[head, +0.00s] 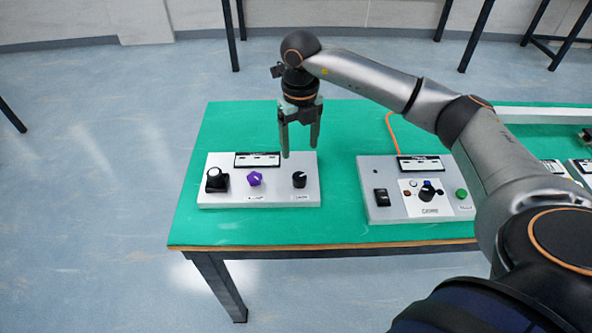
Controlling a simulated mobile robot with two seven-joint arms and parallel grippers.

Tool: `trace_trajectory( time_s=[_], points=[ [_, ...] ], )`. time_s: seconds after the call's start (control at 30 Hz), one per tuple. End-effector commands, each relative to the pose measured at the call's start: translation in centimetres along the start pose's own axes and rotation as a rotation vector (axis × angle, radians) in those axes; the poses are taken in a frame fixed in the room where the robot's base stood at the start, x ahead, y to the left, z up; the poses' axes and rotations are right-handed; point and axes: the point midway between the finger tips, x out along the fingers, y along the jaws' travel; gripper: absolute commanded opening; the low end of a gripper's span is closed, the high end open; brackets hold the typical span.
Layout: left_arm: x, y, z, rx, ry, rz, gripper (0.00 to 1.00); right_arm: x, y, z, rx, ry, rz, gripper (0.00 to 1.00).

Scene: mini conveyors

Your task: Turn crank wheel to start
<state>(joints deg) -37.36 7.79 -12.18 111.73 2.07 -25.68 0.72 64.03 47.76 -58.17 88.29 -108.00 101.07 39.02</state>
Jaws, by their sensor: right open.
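A white control box (232,198) sits at the left of the green table. On it are a black crank wheel with a knob (216,180) at the left, a purple knob (254,178) in the middle and a black dial (299,179) at the right. My right gripper (300,154) points down above the back right part of this box, near the black dial. Its two fingers are apart with nothing between them. I cannot tell whether a fingertip touches the box. My left gripper is not in view.
A grey control box (381,213) with a black switch, a central dial and a green button (461,194) stands to the right. An orange cable (391,126) runs behind it. The green table (225,130) is clear behind the white box. My right arm covers part of the table's right side.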

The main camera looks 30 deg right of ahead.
Motion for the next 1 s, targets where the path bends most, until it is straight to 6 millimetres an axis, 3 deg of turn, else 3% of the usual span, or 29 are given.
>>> trace_trajectory(
  time_s=[0.2,0.43,0.6,0.9,1.0],
  points=[
    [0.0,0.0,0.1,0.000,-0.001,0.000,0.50,4.8,0.1,-0.1,0.000,0.006,0.002,0.73],
    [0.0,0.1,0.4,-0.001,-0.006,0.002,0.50,8.5,0.2,-0.1,-0.002,0.003,0.004,0.73],
    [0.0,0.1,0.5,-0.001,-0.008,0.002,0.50,9.6,0.1,0.0,-0.002,0.001,0.004,0.73],
    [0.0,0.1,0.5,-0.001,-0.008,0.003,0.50,9.8,0.2,0.0,-0.002,0.001,0.004,0.73],
    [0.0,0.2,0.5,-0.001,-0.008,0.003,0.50,9.8,0.2,0.0,-0.002,0.001,0.004,0.61]
  ],
)
